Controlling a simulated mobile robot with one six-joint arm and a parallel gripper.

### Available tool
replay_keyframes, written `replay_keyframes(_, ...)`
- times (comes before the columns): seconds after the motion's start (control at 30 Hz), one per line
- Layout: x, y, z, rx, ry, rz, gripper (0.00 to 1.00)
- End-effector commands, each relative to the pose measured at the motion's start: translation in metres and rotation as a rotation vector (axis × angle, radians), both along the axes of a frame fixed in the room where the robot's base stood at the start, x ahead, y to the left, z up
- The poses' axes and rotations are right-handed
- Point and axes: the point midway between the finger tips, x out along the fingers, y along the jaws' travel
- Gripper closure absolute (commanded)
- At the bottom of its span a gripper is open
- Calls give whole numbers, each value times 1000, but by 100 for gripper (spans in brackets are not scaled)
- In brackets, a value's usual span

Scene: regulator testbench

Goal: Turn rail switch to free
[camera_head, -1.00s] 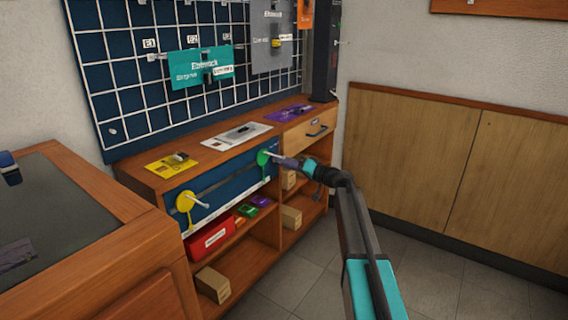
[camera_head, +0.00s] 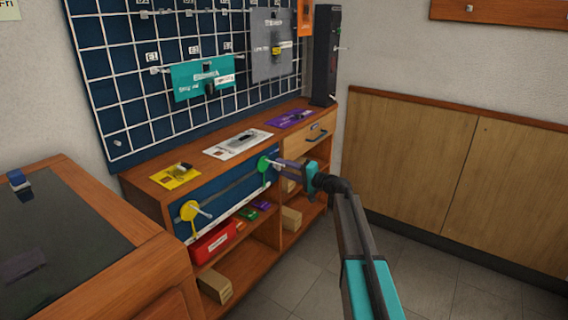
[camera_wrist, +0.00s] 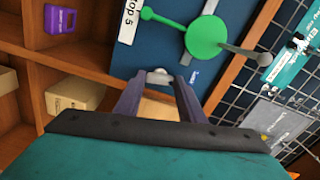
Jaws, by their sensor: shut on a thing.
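The blue panel (camera_head: 232,190) on the front of the wooden cabinet carries a slanted rail with a yellow disc (camera_head: 189,211) and a green disc (camera_head: 263,163). In the wrist view the green disc (camera_wrist: 207,38) has a green arm to the left and a grey rod to the right. A small pale grey knob (camera_wrist: 160,74), which looks like the rail switch, sits below the disc at the panel's edge. My gripper (camera_wrist: 159,84) has its two purple fingers closed about this knob.
Below the panel are open shelves with a red box (camera_head: 212,241) and cardboard boxes (camera_head: 214,285). Cards lie on the cabinet top. A wire grid (camera_head: 125,90) with hanging signs stands behind. A wooden desk (camera_head: 155,260) is at left. The floor at right is clear.

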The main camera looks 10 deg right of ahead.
Motion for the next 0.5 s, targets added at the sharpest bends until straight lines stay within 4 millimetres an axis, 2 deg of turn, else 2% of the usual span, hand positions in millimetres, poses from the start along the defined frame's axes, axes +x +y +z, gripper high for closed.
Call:
replay_keyframes(0.03,0,0,5,30,32,1,86)
replay_keyframes(0.5,0,0,5,346,348,1,86)
